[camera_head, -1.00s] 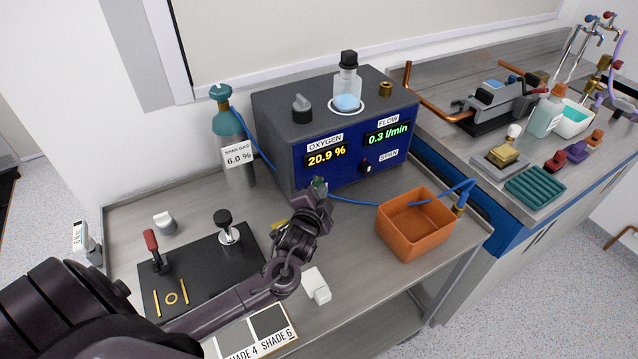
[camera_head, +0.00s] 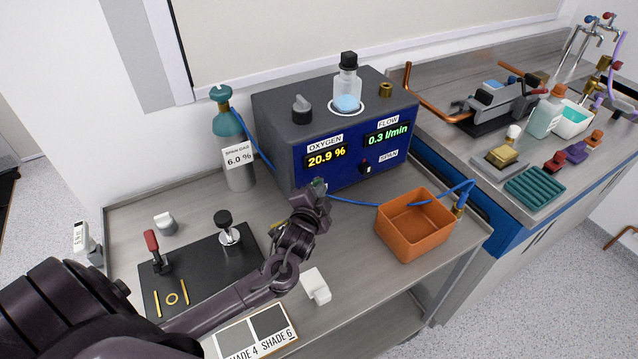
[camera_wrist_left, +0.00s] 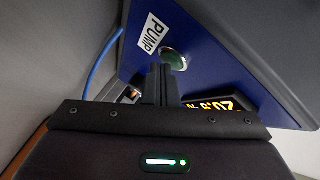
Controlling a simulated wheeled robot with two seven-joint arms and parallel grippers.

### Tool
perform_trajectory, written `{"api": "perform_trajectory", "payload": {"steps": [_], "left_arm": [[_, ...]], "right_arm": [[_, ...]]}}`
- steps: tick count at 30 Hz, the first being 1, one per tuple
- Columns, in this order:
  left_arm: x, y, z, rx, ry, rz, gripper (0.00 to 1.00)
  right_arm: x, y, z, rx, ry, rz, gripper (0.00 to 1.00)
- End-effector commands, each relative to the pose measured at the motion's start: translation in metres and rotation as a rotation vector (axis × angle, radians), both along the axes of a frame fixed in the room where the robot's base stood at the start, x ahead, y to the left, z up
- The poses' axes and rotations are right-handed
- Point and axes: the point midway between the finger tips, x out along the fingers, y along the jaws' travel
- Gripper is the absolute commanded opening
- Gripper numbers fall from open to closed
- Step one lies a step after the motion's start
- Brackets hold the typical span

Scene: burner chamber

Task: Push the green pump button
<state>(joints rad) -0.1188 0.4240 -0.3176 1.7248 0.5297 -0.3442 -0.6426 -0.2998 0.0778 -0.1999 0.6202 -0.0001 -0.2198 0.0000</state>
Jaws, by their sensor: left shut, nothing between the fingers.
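The green pump button (camera_wrist_left: 175,60) shows in the left wrist view, a round green cap in a metal ring on the blue front panel, beside a white PUMP label (camera_wrist_left: 152,34). My left gripper (camera_wrist_left: 160,72) is shut and empty, its fingertips close to the button's lower edge. I cannot tell whether they touch it. In the head view my left gripper (camera_head: 319,187) is at the lower left of the blue front of the analyser (camera_head: 345,165), where a bit of green shows by the fingertips. My right gripper is not in view.
An orange bin (camera_head: 412,232) stands right of my left gripper, with a blue hose (camera_head: 350,201) running across to it. A grey-teal gas cylinder (camera_head: 236,150) stands left of the analyser. A black plate (camera_head: 195,275) and a white block (camera_head: 316,287) lie nearer.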

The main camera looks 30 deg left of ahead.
Motion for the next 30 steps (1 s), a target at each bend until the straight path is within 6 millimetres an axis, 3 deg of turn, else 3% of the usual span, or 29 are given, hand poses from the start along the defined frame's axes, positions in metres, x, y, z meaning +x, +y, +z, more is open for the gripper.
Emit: {"api": "perform_trajectory", "payload": {"steps": [11, 30], "left_arm": [[0.001, 0.002, 0.001, 0.001, -0.002, 0.002, 0.00], [-0.008, -0.013, 0.001, -0.001, 0.001, 0.000, 0.00]], "right_arm": [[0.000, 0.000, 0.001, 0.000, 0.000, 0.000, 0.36], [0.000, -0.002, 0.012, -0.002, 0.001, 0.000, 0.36]]}}
